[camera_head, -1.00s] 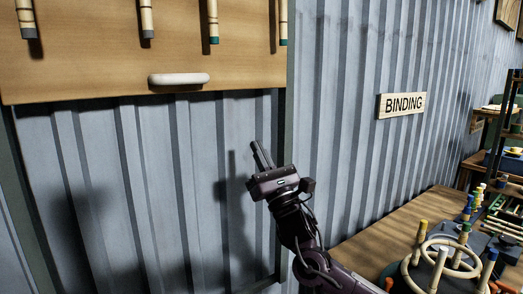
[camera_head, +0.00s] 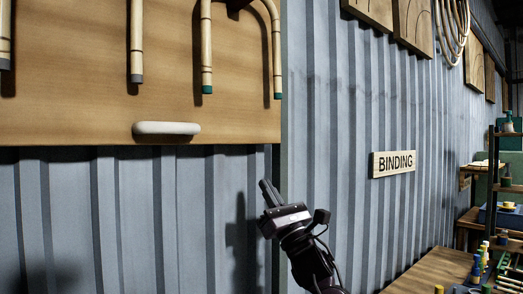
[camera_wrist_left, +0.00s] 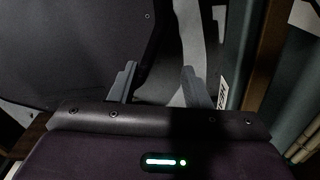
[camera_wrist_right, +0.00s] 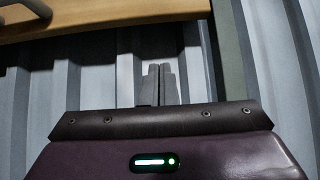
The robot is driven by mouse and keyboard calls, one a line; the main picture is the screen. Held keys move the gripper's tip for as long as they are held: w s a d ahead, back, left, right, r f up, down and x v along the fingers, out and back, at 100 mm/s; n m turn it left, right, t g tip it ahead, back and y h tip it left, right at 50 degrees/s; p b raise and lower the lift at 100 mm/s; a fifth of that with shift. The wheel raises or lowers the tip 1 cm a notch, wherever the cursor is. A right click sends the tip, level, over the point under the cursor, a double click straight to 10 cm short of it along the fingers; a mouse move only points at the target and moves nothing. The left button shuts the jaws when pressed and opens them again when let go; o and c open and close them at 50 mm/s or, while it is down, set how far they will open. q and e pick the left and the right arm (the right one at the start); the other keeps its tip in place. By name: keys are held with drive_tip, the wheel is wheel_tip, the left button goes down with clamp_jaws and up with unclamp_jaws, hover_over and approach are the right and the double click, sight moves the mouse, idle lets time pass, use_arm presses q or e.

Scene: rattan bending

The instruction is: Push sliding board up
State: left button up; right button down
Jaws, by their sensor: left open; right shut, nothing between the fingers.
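The sliding board (camera_head: 60,108) is a wooden panel at the upper left of the head view, with curved rattan pieces on it and a white handle (camera_head: 166,128) near its lower edge. My right gripper (camera_head: 269,194) is shut and empty, below the board and to the right of the handle, in front of the grey wall. In the right wrist view my shut right fingers (camera_wrist_right: 160,85) point at the bare wall, under the board's lower edge (camera_wrist_right: 120,26). My left gripper (camera_wrist_left: 160,85) is open and empty in the left wrist view; it is outside the head view.
A dark vertical rail (camera_head: 277,170) runs beside the board's right side. A workbench (camera_head: 425,272) and shelves with bottles stand at the lower right. The wall under the board is clear.

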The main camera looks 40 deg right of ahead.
sight(258, 94)
drive_tip(key=w+r+p, duration=0.1)
drive_tip(key=r+p, duration=0.3)
drive_tip(key=r, duration=0.3)
drive_tip(key=w+r+p, duration=0.1)
drive_tip(key=r+p, duration=0.3)
drive_tip(key=r, duration=0.4)
drive_tip(key=w+r+p, duration=0.2)
drive_tip(key=r+p, duration=0.2)
drive_tip(key=r, duration=0.3)
drive_tip(key=shift+r, duration=0.3)
use_arm(q)
wheel_tip(258, 94, up, 13)
drive_tip(key=w, duration=0.2)
drive_tip(key=shift+w+d, duration=0.1)
use_arm(e)
drive_tip(key=shift+f, duration=0.1)
